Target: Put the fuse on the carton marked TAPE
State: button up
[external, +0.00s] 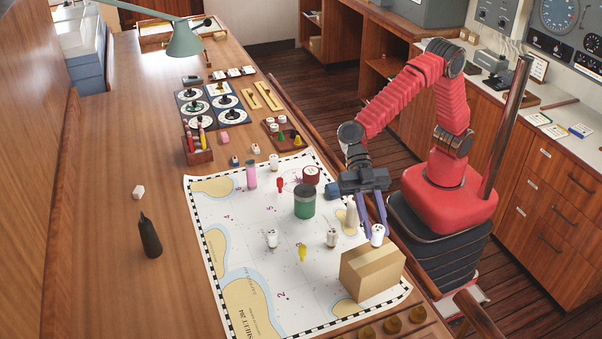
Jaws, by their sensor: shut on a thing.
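A brown cardboard carton (366,278) stands on the near right part of the chart, by the table's right edge. No TAPE marking is readable on the sides I see. My gripper (376,234) points down over the carton's far edge, its bluish fingers shut on a small white cylinder, the fuse (377,237). The fuse looks upright, at the carton's top. I cannot tell whether it touches the carton.
A green jar (304,202), white cylinders (332,238) (271,239) and a yellow piece (302,252) stand on the chart (235,235). A black bottle (150,236) stands left, amid bare wood.

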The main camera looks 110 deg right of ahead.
jog(key=shift+f, duration=1.9)
jog(key=o, duration=1)
jog(key=shift+d+r, duration=0.2)
jog(key=shift+d, duration=0.05)
jog(key=v, duration=1.1)
jog(key=shift+s+d, duration=0.15)
jog(key=shift+d, duration=0.05)
